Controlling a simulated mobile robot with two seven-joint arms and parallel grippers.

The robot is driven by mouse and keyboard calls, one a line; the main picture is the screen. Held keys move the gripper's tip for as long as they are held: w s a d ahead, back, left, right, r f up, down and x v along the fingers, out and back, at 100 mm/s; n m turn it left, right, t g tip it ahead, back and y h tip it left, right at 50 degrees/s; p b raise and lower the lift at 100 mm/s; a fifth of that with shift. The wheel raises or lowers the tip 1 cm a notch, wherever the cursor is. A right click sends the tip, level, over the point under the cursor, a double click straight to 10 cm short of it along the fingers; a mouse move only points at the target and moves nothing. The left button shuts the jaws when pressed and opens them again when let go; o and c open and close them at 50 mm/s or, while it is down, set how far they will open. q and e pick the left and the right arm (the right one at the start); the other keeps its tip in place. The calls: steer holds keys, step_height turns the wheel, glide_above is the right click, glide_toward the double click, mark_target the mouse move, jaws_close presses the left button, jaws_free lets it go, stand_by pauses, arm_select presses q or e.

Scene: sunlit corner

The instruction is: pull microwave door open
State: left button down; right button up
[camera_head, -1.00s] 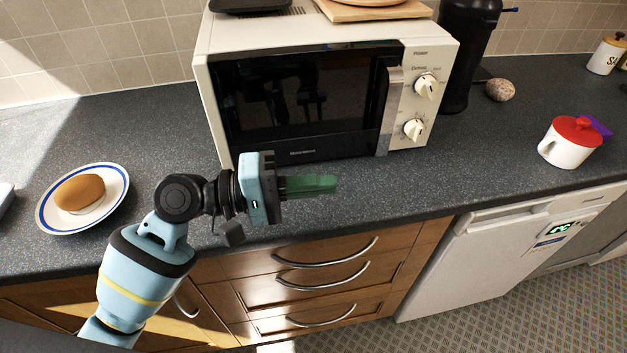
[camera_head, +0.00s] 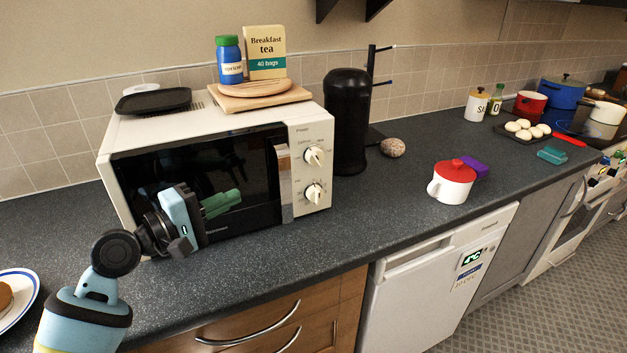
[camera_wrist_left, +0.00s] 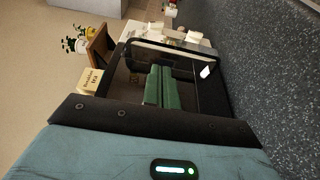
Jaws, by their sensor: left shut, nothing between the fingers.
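The white microwave (camera_head: 310,135) stands on the dark counter, with its dark glass door (camera_head: 245,165) shut. Its silver vertical handle (camera_head: 284,183) is on the right side of the door, beside the two knobs. My left gripper (camera_head: 222,203) is in front of the door's glass, to the left of the handle and apart from it. Its green fingers are together with nothing between them and point right. In the left wrist view, the green fingers (camera_wrist_left: 162,88) show against the dark door, and the microwave appears turned on its side. My right gripper is not in view.
The counter in front is clear up to the red-lidded mug (camera_head: 452,183).

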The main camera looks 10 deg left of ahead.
arm_select(q)
steer(key=a+x, duration=0.1)
steer(key=x, duration=0.9)
steer(key=shift+w+y+p, duration=0.3)
steer(key=shift+w+p, duration=0.05)
steer(key=shift+w, duration=0.1)
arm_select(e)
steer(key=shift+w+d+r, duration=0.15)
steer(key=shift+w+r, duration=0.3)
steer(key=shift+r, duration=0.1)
arm_select(q)
steer(key=shift+d+r, duration=0.1)
steer(key=shift+d, duration=0.05)
